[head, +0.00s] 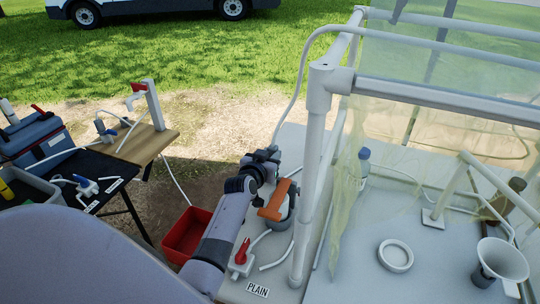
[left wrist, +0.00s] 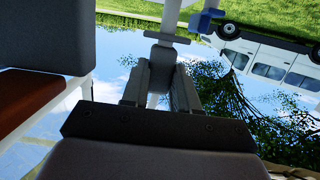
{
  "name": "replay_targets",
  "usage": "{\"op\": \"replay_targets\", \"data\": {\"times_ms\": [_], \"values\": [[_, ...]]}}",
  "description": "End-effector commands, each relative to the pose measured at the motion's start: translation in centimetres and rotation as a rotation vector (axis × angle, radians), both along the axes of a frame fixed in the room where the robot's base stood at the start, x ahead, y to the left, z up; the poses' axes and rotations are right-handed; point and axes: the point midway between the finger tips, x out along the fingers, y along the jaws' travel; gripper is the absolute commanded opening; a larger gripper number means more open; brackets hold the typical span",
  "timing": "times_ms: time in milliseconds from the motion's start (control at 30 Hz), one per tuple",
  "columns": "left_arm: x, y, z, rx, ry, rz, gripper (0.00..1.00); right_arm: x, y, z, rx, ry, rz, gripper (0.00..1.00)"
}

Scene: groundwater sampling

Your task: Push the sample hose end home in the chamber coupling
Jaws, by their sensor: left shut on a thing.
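My left gripper (head: 268,156) is shut beside the white frame post, above the pale bench. In the left wrist view its fingers (left wrist: 163,85) close around a pale tube-like piece, apparently the sample hose end, with a grey crosspiece (left wrist: 167,38) beyond. A white hose (head: 296,85) loops down from the frame to the gripper. An orange-topped grey unit (head: 277,203), perhaps the chamber, stands on the bench just in front of the gripper. I cannot make out the coupling or whether the hose end touches it. My right gripper is not in view.
A red-handled valve (head: 242,254) and a "PLAIN" label (head: 257,290) are at the bench front. A red bin (head: 187,234) stands left. The white frame post (head: 316,135) rises close on the right, with thin sheeting (head: 350,195), a bottle (head: 363,165) and a white ring (head: 396,256) beyond.

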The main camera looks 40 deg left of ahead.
Motion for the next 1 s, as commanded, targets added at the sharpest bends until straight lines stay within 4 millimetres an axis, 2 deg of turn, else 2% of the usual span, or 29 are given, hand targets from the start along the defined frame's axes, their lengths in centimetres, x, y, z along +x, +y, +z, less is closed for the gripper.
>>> {"op": "replay_targets", "data": {"times_ms": [867, 900, 967, 1000], "values": [[0.0, 0.1, -1.6, 0.000, 0.001, 0.000, 0.04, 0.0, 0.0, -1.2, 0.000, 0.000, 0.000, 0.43], [0.0, 0.1, -1.6, 0.000, 0.002, 0.001, 0.35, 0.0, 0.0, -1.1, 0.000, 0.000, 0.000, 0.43], [0.0, 0.0, -1.6, -0.001, 0.003, 0.000, 0.55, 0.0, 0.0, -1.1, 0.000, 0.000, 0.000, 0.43], [0.0, 0.0, -1.6, 0.000, 0.003, 0.000, 0.59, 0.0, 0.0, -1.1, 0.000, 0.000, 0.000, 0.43]]}}
